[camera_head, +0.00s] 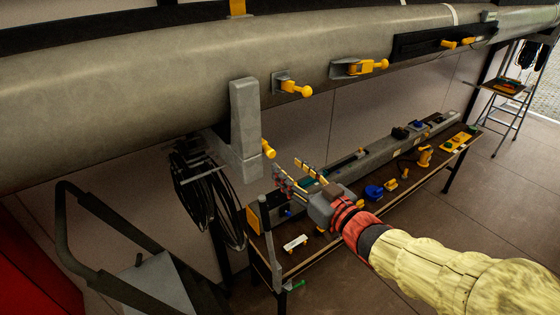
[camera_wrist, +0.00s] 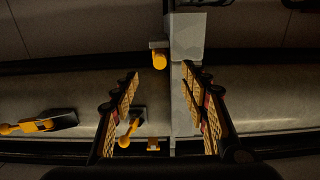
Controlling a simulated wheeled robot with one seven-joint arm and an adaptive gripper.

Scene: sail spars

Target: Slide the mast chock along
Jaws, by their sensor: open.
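The grey chock (camera_head: 246,130) is a tall angular block set against the side of a long, thick grey mast (camera_head: 130,85). A yellow knob (camera_head: 268,149) sticks out low on its right side. In the wrist view the chock (camera_wrist: 187,45) runs past my right finger, and its yellow knob (camera_wrist: 159,60) shows between the finger lines. My gripper (camera_head: 287,166) is open and empty, just below and to the right of the knob. The fingers look apart from the chock and knob; the exact gap in depth cannot be told.
Yellow-handled fittings (camera_head: 293,86) (camera_head: 362,67) sit along the mast to the right. A long workbench (camera_head: 455,150) with tools and a grey spar stands below. Coiled black cable (camera_head: 205,195) hangs at left, near a dark rail (camera_head: 95,205). A stepladder (camera_head: 510,105) stands far right.

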